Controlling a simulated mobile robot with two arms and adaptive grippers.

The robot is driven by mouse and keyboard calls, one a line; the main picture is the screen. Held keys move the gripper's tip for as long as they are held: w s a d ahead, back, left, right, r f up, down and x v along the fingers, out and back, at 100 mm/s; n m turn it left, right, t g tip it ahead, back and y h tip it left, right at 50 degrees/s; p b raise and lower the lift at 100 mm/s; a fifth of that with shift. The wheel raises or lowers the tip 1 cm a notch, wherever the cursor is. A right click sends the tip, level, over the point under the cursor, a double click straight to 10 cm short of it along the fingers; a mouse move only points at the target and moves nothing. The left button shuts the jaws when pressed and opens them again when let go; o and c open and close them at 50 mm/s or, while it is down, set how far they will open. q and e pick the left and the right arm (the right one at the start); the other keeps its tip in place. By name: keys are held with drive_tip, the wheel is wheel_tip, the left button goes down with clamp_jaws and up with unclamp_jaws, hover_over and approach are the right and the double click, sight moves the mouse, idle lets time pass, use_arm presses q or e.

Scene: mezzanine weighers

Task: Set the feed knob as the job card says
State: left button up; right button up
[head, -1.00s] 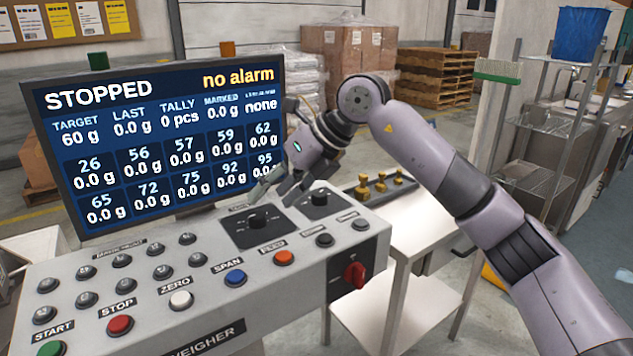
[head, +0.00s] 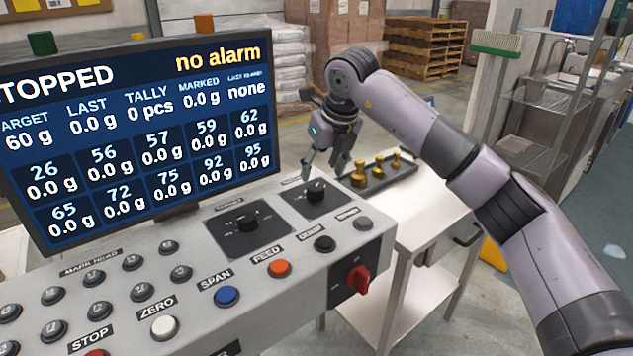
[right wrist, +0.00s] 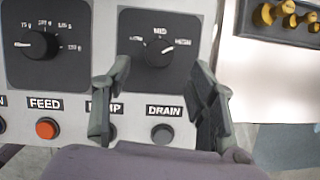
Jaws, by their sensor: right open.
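My right gripper (head: 324,172) is open, pointing down just above the right-hand dial of the weigher console (head: 300,262). That dial's black knob (head: 316,189) sits on a black plate; in the right wrist view the knob (right wrist: 155,52) has MID printed above it and HIGH at its right. Its white mark seems to lean right, but the blur hides the exact setting. In the right wrist view my open fingers (right wrist: 160,88) stand apart on either side, below the knob in the picture, with nothing between them. The job card cannot be made out. My left gripper is not in view.
A second knob (right wrist: 37,43) with gram markings sits left. Push buttons, including orange FEED (head: 279,268), line the front, with a red rotary switch (head: 358,279) on the end. The screen (head: 150,130) reads STOPPED, no alarm. Brass weights (head: 377,171) stand on a side table (head: 425,205).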

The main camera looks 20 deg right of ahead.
sight(316, 187)
drive_tip(key=x, duration=0.3)
drive_tip(key=shift+f, duration=0.15)
drive_tip(key=shift+x, duration=1.15)
drive_tip(key=shift+w+f+p, duration=0.1)
drive_tip(key=shift+f+p, duration=0.05)
drive_tip(key=shift+p, duration=0.15)
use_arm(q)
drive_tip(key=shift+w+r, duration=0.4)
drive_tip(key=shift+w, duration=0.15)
use_arm(e)
drive_tip(key=c, duration=1.1)
